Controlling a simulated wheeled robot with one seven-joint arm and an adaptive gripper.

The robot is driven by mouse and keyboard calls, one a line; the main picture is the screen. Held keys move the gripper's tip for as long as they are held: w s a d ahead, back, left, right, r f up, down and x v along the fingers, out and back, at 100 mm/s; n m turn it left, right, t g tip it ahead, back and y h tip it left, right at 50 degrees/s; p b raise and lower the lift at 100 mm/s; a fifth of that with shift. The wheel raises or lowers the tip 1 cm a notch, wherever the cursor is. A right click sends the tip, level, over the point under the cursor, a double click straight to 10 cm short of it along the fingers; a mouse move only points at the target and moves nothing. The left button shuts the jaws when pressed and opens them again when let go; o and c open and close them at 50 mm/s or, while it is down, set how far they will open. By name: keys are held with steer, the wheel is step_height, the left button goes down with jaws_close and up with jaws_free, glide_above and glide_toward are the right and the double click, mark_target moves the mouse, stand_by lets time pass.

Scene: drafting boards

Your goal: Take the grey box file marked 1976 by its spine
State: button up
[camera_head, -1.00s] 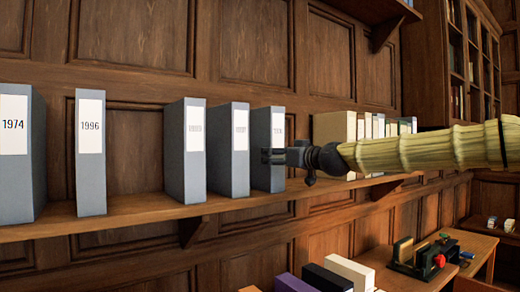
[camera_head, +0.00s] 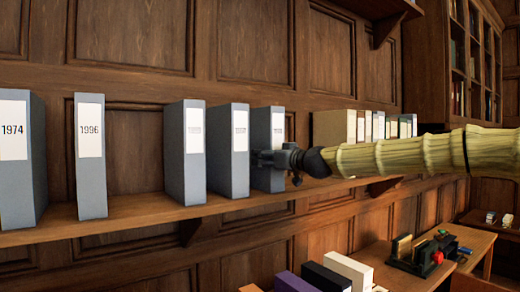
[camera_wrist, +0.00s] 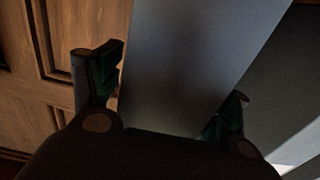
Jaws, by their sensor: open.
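Several grey box files with white labels stand upright on a wooden shelf. The rightmost grey file (camera_head: 268,130) has a label too small to read, so I cannot tell whether it says 1976. My gripper (camera_head: 257,158) is in front of the lower spine of that file and hides part of it. In the wrist view my gripper (camera_wrist: 167,95) is open, with one finger on each side of a grey file (camera_wrist: 190,60). Its right finger looks close to the file; contact cannot be told.
Grey files marked 1974 (camera_head: 14,160) and 1996 (camera_head: 91,165) stand at left. Two more grey files (camera_head: 186,170) (camera_head: 228,165) have unreadable labels. The shelf (camera_head: 140,217) is bare between 1996 and these. Beige files (camera_head: 333,127) stand to the right, behind my arm.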

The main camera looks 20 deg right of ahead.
steer(key=shift+r, duration=0.1)
jaws_close()
step_height(320, 180, up, 4)
steer(key=shift+f+b, duration=0.15)
steer(key=shift+b, duration=0.7)
steer(key=s+d+r+p, duration=0.1)
steer(key=s+d+p, duration=0.2)
steer(key=s+d, duration=0.8)
steer(key=shift+r+p, duration=0.3)
steer(key=shift+s+f+p, duration=0.1)
steer(key=shift+s+p, duration=0.15)
steer(key=shift+p, duration=0.2)
